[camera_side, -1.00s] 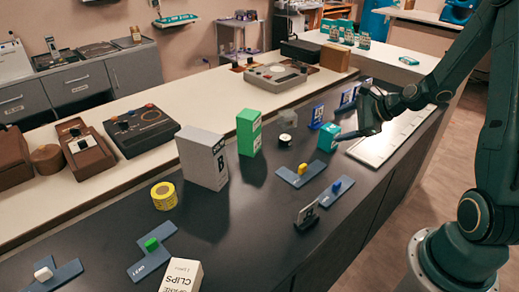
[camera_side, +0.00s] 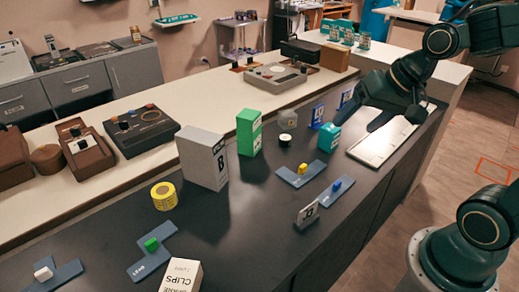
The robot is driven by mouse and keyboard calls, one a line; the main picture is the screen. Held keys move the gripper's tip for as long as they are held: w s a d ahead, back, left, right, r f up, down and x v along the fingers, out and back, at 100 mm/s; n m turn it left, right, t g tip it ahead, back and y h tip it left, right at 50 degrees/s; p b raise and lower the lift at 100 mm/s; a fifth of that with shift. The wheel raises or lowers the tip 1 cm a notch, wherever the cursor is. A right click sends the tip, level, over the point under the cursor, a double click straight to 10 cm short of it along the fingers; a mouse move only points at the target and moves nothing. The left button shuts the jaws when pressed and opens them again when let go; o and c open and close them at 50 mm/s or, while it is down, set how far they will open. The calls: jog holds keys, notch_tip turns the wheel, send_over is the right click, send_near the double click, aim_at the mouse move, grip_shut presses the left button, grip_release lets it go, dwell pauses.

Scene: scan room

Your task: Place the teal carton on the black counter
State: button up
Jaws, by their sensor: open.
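The teal carton (camera_side: 329,137) stands on the black counter (camera_side: 262,215), just left of the pale flat panel. My gripper (camera_side: 397,118) is open and empty above that panel, to the right of the carton and apart from it. One dark finger points down and left toward the carton's side. The space between the fingers is partly hidden by the gripper body.
A pale flat panel (camera_side: 378,146) lies right of the carton. Blue-and-white cards (camera_side: 317,115) stand behind it. A green box (camera_side: 249,132), a grey box (camera_side: 203,158) and yellow tape (camera_side: 164,196) stand farther left. Blue plates with small blocks (camera_side: 301,174) lie in front.

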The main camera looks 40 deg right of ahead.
jog(key=s+a+r+n+h, duration=0.1)
jog(key=s+a+r+n, duration=0.1)
jog(key=s+n, duration=0.4)
jog(key=s+r, duration=0.1)
jog(key=s, duration=0.2)
jog(key=shift+s+r, duration=0.15)
jog(key=shift+s, duration=0.15)
